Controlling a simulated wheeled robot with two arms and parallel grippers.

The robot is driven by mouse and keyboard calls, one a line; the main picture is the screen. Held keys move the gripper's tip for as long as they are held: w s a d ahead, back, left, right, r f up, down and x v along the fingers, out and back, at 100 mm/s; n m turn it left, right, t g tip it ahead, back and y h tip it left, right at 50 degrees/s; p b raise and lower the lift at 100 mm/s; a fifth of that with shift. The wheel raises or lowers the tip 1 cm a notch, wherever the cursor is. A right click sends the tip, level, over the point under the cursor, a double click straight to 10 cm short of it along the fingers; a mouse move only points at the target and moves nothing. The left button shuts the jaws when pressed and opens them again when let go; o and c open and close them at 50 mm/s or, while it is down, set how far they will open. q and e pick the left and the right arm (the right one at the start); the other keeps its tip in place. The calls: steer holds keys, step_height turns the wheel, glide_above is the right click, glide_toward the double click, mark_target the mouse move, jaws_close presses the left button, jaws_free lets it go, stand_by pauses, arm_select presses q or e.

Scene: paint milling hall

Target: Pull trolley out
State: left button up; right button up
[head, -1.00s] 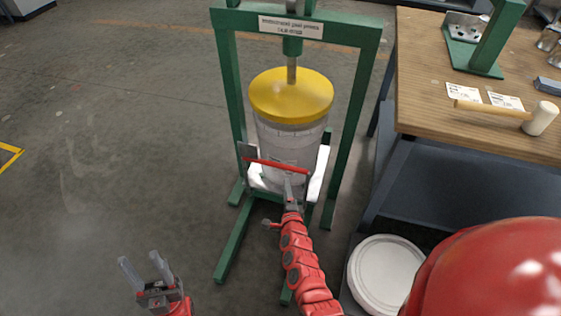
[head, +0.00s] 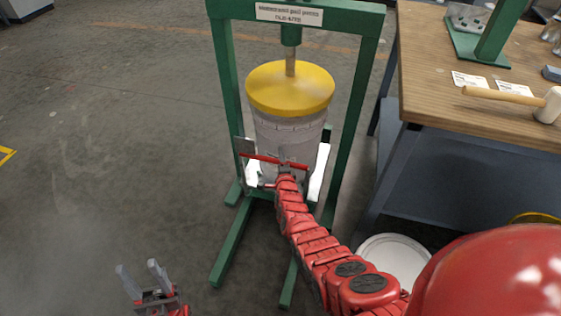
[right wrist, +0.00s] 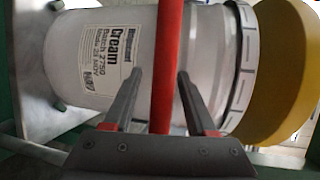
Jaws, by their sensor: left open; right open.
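The trolley (head: 318,180) is a low white platform inside a green press frame (head: 350,110). It has a red handle bar (head: 262,158) across its near side and carries a pale pail (head: 288,138) under a yellow disc (head: 290,88). In the right wrist view the red bar (right wrist: 167,60) runs between the two fingers of my open right gripper (right wrist: 160,85), with the labelled pail (right wrist: 100,50) behind it. The fingers stand on either side of the bar. In the head view, my right gripper (head: 290,168) is at the bar. My left gripper (head: 140,276) is open and empty, low at the left.
A workbench (head: 460,110) with a mallet (head: 515,97), white cards and a green stand is at the right. A white lid (head: 392,250) lies low beside it. The frame's green legs (head: 232,240) reach toward me. The floor at the left is clear.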

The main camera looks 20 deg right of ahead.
steer(key=shift+w, duration=0.3)
steer(key=shift+c, duration=0.4)
jaws_close()
stand_by(0.9)
